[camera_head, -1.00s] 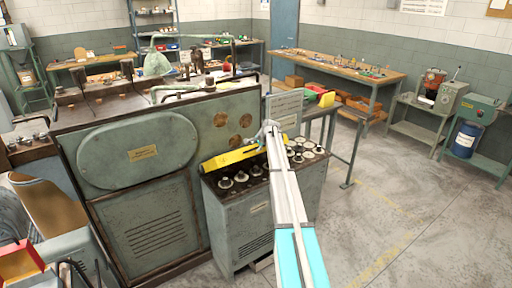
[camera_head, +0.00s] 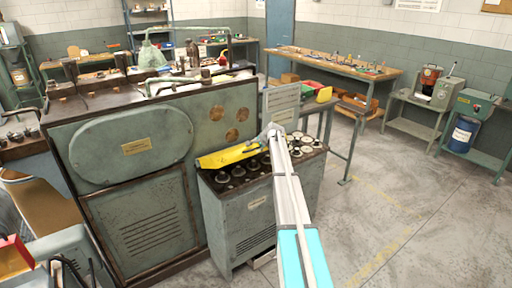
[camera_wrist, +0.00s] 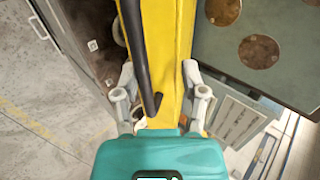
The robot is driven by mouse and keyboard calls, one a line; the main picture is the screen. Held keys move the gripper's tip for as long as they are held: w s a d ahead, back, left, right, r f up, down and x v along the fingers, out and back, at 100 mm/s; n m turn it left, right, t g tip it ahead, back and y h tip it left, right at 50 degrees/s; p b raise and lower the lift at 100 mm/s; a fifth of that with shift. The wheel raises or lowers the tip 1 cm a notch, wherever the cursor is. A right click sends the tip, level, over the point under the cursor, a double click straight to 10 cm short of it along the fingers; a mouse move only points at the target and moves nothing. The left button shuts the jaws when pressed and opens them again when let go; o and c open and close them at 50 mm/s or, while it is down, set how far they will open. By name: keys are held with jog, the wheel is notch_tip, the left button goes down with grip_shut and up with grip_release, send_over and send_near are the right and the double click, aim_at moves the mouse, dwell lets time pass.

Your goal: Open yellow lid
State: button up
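The yellow lid (camera_head: 230,156) is a long yellow piece along the back of the top of a grey-green cabinet (camera_head: 247,222). It is next to the large machine. In the wrist view the yellow lid (camera_wrist: 168,40) runs up the middle, with a black bar-like handle (camera_wrist: 137,50) along its left side. My gripper (camera_head: 272,130) is at the lid's right end in the head view. In the wrist view the fingers of my gripper (camera_wrist: 159,68) are spread, one on each side of the lid and handle. I cannot tell whether they touch it.
Several round dark knobs (camera_head: 238,172) stand on the cabinet top in front of the lid. The large green machine (camera_head: 135,150) stands close on the left. A workbench (camera_head: 340,68) is behind. The floor at the right (camera_head: 420,200) is clear.

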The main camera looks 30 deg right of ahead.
jog(key=shift+s+d, duration=0.1)
jog(key=shift+d, duration=0.25)
jog(key=shift+a+r, duration=0.2)
jog(key=shift+a, duration=0.2)
jog(key=shift+s+r+p, duration=0.15)
jog(key=shift+s+p, duration=0.05)
jog(key=shift+p, duration=0.15)
jog(key=p+v, duration=1)
jog(key=v, duration=0.5)
jog(key=shift+s+d+f, duration=0.15)
jog(key=shift+s+f, duration=0.15)
dwell(0.7)
dwell(0.7)
